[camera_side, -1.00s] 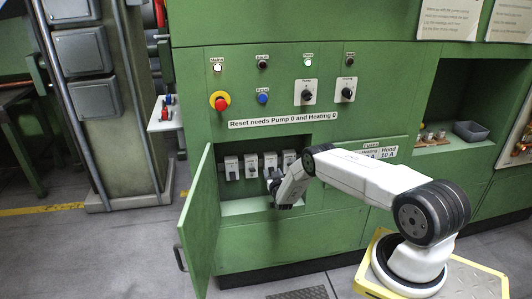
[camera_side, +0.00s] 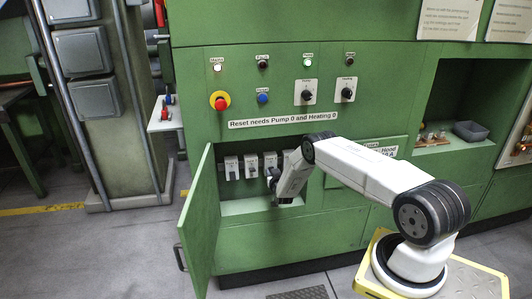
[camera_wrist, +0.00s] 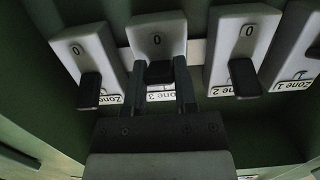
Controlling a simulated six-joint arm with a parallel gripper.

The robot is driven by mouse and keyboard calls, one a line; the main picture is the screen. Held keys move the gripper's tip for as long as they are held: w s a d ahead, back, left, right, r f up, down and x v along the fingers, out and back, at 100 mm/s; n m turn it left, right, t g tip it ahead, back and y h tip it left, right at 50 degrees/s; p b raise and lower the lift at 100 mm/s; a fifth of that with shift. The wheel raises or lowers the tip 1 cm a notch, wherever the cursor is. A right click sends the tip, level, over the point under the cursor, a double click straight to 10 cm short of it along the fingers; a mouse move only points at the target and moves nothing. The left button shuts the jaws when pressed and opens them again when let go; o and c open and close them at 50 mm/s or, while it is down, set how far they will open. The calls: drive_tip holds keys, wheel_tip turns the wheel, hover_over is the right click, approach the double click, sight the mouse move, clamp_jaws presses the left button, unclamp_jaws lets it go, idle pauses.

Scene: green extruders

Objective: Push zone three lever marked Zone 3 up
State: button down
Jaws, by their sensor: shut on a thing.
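The lever marked Zone 3 (camera_wrist: 160,72) is a short black handle on a white switch block (camera_wrist: 155,28) bearing a 0. My gripper (camera_wrist: 162,85) is shut on this handle, one dark finger on each side. The Zone 3 label (camera_wrist: 160,96) is partly hidden by the fingers. In the wrist view, the labels appear upside down.
Neighbouring levers stand close on both sides: Zone 2 (camera_wrist: 243,77) to the right and another black lever (camera_wrist: 88,90) to the left in the wrist view. The open green cabinet door (camera_side: 200,225) stands left of my arm. Knobs and buttons sit above the cabinet opening.

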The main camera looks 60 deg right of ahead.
drive_tip(key=g+y, duration=0.1)
drive_tip(key=r+g+y, duration=0.1)
drive_tip(key=shift+r+g+y, duration=0.2)
drive_tip(key=shift+g+y, duration=0.1)
drive_tip(key=shift+w+r+g+y, duration=0.1)
drive_tip(key=shift+r+g+y, duration=0.2)
drive_tip(key=shift+g+y, duration=0.8)
drive_tip(key=shift+c, duration=2)
unclamp_jaws()
drive_tip(key=shift+r, duration=0.25)
drive_tip(key=v, duration=0.7)
drive_tip(key=shift+s+a, duration=0.15)
drive_tip(key=shift+s, duration=0.05)
drive_tip(key=shift+r, duration=0.1)
